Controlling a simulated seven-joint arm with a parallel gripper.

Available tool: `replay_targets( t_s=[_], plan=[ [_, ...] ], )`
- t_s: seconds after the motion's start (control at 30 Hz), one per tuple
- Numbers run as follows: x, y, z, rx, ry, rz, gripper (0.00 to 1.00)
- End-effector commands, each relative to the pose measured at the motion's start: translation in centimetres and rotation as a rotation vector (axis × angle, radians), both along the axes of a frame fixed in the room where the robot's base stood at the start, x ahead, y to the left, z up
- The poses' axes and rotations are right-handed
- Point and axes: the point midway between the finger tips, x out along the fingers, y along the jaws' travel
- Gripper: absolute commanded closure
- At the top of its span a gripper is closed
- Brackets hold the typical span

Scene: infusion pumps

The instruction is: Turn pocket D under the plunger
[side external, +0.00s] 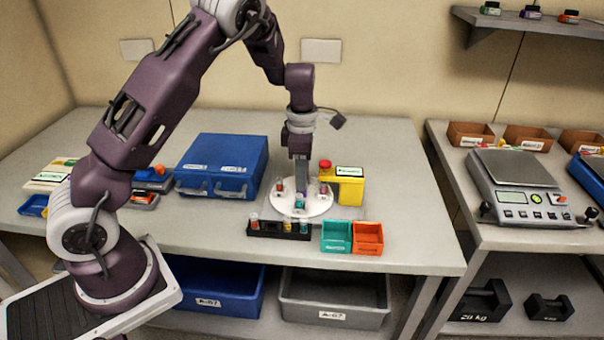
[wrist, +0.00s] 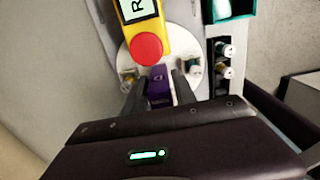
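A round white turntable (side external: 301,204) stands on the table, with small vials around it, one with a teal part (side external: 299,202) at the front. A yellow device (side external: 348,188) with a red plunger top (side external: 325,164) stands at its right rear; the red top also shows in the wrist view (wrist: 146,48). My gripper (side external: 302,185) points straight down over the turntable's middle. In the wrist view its dark fingers (wrist: 160,84) stand on either side of a purple upright piece (wrist: 159,88). I cannot tell whether they press on it. No pocket letters are readable.
A black rack (side external: 279,230) with several vials stands in front of the turntable. Teal (side external: 336,237) and orange (side external: 368,239) bins sit beside it. A blue case (side external: 222,167) stands to the left. The table's right side is clear.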

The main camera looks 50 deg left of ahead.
Motion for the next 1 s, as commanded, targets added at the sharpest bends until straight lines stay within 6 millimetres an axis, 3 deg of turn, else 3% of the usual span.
replay_targets(
  t_s=[0.13,0.43,0.83,0.93,1.0],
  plan=[
    [0.1,0.0,1.0,0.001,-0.004,0.0,0.67],
    [0.0,0.0,6.5,0.001,-0.002,0.0,0.67],
    [-0.3,-0.3,7.7,-0.008,-0.009,-0.026,0.67],
    [-1.9,-1.7,10.5,-0.045,-0.055,-0.188,0.67],
    [-4.4,-3.6,13.9,-0.074,-0.118,-0.42,0.67]
  ],
)
